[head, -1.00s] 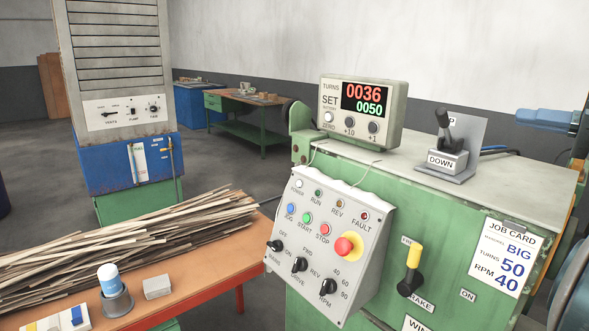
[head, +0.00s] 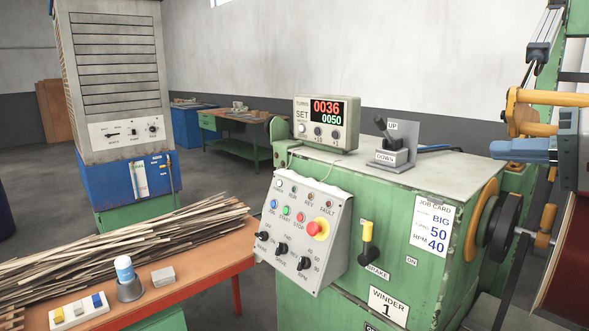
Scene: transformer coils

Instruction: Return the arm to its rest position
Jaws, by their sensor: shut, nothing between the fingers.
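Neither my arm nor my gripper shows in the head view, so its pose and jaws are hidden. The green winder cabinet (head: 390,225) stands at centre right. On it is a sloped grey control panel (head: 305,235) with lamps, buttons, knobs and a red stop button on a yellow ring. The turns counter (head: 320,123) above reads 0036 in red and 0050 in green. A black-handled lever (head: 387,135) stands on the cabinet top beside UP and DOWN labels. A yellow-gripped brake handle (head: 367,232) is on the cabinet front.
An orange-topped table (head: 205,268) at lower left bears wooden strips (head: 130,240), a cup with a white-and-blue container (head: 126,272) and a small grey block (head: 163,276). Winding machinery with a blue part (head: 522,149) and an orange clamp (head: 525,112) crowds the right. Open floor lies at far left.

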